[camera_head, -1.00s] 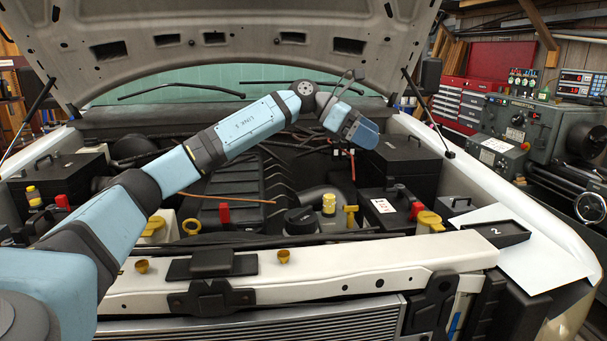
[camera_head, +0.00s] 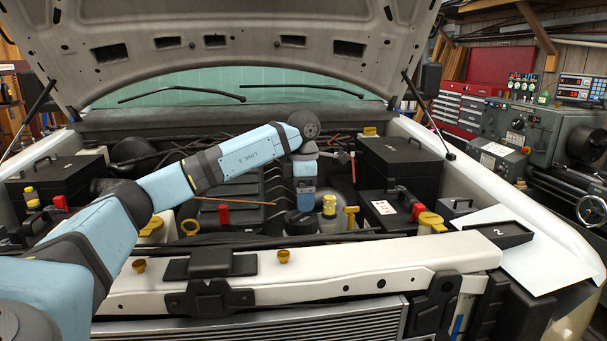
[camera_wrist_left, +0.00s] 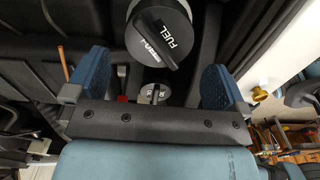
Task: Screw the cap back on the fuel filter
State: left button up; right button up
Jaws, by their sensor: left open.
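The fuel filter's round black cap, lettered FUEL and with a raised bar across it, shows at the top of the left wrist view (camera_wrist_left: 160,30). It lies beyond my open fingers, not between them. My left gripper (camera_head: 306,205) points down just above the cap, with blue fingers spread and empty in the left wrist view (camera_wrist_left: 152,82). My right gripper is not in view.
A yellow-capped reservoir (camera_head: 329,207) and a yellow handle (camera_head: 351,216) stand right of the gripper. Black boxes (camera_head: 397,163) stand to the right. A tray marked 2 (camera_head: 503,234) rests on the fender.

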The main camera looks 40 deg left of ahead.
aim_at(303, 217)
pick_arm(q)
notch_tip(303, 217, down, 7)
jog(key=shift+r+p, duration=0.1)
jog(key=shift+p, duration=0.2)
jog(key=c, duration=0.7)
jog(key=m, duration=0.6)
jog(key=shift+s+r, duration=0.1)
jog(key=shift+c, duration=0.2)
jog(key=m, duration=0.3)
jog(key=shift+m, duration=0.3)
jog(key=m, duration=0.3)
jog(key=shift+r, duration=0.2)
jog(key=o, duration=0.7)
jog(key=shift+o, duration=0.2)
notch_tip(303, 217, up, 14)
jog(key=shift+b, duration=0.45)
